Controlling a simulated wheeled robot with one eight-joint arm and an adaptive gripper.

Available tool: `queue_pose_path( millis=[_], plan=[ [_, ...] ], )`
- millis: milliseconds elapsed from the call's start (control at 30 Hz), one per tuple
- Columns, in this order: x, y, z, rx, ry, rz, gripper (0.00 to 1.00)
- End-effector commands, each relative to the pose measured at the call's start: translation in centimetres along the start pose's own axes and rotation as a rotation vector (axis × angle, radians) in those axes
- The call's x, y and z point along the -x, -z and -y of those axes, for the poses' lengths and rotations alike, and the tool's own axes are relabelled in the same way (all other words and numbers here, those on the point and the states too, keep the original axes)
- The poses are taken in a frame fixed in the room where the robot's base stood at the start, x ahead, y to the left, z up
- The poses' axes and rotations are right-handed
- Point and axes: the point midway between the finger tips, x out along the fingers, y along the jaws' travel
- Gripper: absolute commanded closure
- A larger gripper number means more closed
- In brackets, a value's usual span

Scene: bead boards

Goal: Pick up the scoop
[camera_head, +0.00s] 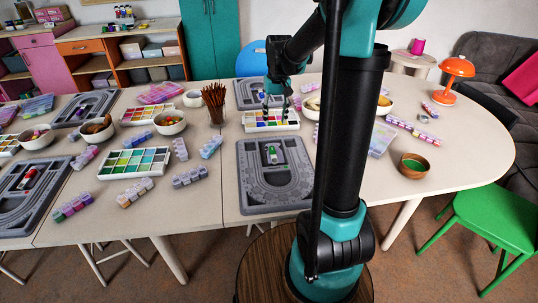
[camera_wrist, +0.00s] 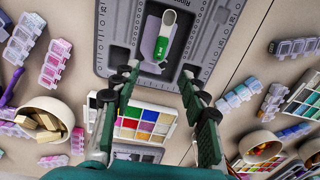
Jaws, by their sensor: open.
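The scoop (camera_wrist: 164,38) has a pale scooped end and a green grip. It lies on the grey bead board (camera_wrist: 117,40) at the top of the wrist view. In the head view the scoop (camera_head: 271,155) is small, in the recess of the near middle board (camera_head: 256,200). My gripper (camera_wrist: 158,82) is open, with nothing between its fingers, and in the wrist view the scoop shows just beyond its fingertips. In the head view my gripper (camera_head: 276,104) is above the white-framed colour tray (camera_head: 271,129), behind that board.
A cup of brown sticks (camera_head: 214,103) stands left of my gripper. Bowls (camera_head: 170,123), bead boxes (camera_head: 190,177) and another colour tray (camera_head: 134,163) lie to the left. A wooden bowl (camera_head: 413,166) and an orange lamp (camera_head: 455,72) are at right. My arm hides part of the table.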

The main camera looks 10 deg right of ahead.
Motion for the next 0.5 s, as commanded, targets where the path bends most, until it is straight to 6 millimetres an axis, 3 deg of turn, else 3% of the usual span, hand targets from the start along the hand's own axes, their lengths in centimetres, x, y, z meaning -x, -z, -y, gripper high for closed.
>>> queue_pose_path(
  millis=[300, 500],
  plan=[
    [-6.3, 0.1, 0.0, 0.0, 0.0, -0.001, 0.56],
    [-8.8, 0.1, 0.0, 0.0, 0.0, -0.001, 0.56]
  ],
)
